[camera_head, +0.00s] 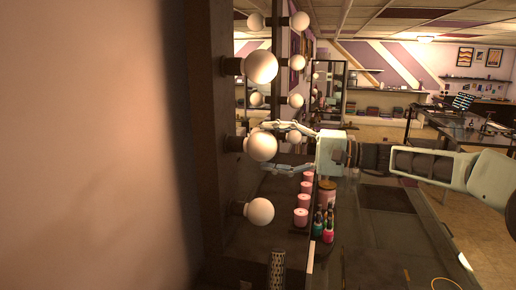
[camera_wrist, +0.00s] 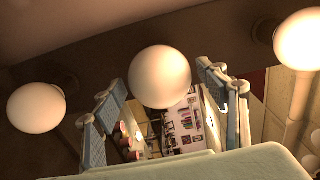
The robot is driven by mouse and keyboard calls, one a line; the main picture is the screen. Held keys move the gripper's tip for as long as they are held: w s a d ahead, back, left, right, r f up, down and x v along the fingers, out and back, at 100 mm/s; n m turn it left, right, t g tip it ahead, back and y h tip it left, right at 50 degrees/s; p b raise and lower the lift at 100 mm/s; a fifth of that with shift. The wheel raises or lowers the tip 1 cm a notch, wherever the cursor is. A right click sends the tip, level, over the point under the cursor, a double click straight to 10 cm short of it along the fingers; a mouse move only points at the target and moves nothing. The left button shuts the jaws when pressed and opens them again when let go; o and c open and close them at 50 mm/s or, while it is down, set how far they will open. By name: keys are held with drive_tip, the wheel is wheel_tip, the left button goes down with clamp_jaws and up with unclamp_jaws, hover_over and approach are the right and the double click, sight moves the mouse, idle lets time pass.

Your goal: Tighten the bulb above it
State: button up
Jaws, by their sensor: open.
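Round white bulbs stand in dark sockets along the dark mirror frame (camera_head: 212,120) at the left of the head view. The middle near bulb (camera_head: 261,145) has one bulb above it (camera_head: 261,67) and one below it (camera_head: 259,211). My gripper (camera_head: 272,147) reaches in from the right, open, its two fingers above and below the middle bulb's level. I see no clear contact. Other bulbs flank it at left (camera_wrist: 37,107) and right (camera_wrist: 300,40), the right one brighter.
Pink jars (camera_head: 301,217) and small coloured bottles (camera_head: 323,228) stand on the dark counter below my gripper. A dark textured cylinder (camera_head: 277,270) stands nearer. The counter to the right (camera_head: 375,240) is mostly clear. Tables and shelves stand farther back.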

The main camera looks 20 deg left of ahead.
drive_tip(key=shift+c, duration=0.6)
drive_tip(key=c, duration=0.8)
drive_tip(key=shift+c, duration=0.2)
drive_tip(key=shift+r+m+p, duration=0.1)
drive_tip(key=shift+m+p, duration=1.8)
drive_tip(key=shift+p, duration=0.8)
drive_tip(key=shift+m, duration=0.6)
drive_tip(key=shift+m, duration=2.5)
